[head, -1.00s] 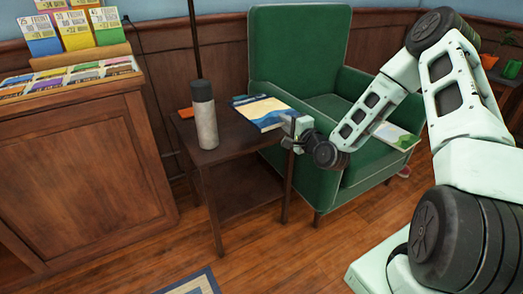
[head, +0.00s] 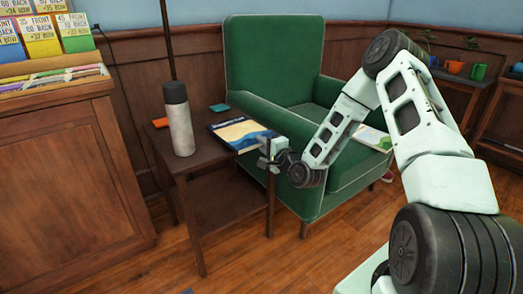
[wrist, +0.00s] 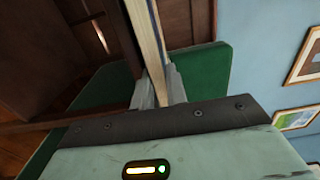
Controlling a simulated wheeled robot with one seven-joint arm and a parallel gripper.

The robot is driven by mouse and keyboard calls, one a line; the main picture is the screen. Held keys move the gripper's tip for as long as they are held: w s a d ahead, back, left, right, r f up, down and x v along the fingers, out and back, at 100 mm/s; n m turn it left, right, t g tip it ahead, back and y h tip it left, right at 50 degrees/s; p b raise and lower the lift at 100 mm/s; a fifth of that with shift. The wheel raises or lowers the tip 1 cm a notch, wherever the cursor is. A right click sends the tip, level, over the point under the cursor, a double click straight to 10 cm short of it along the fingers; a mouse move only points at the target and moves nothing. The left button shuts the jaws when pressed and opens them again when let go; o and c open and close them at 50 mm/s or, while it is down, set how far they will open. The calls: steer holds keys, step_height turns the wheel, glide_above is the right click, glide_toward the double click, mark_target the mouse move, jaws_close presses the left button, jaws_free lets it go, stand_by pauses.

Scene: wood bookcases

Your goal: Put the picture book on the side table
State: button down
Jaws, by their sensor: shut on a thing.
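The picture book (head: 238,131), with a blue and sand-coloured cover, lies nearly flat at the right part of the dark wood side table (head: 190,160). I cannot tell whether it rests fully on the top or hovers just above it. My gripper (head: 268,152) is shut on the book's near right edge, by the table's right corner. In the wrist view the book (wrist: 150,35) shows edge-on as a pale strip between the two fingers (wrist: 160,92). Its far part is out of that view.
A grey bottle (head: 179,122) stands on the table, left of the book. A card cabinet (head: 60,160) stands left.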

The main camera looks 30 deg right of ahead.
steer(key=shift+f, duration=0.5)
steer(key=shift+f, duration=0.15)
steer(key=c, duration=1.4)
jaws_free()
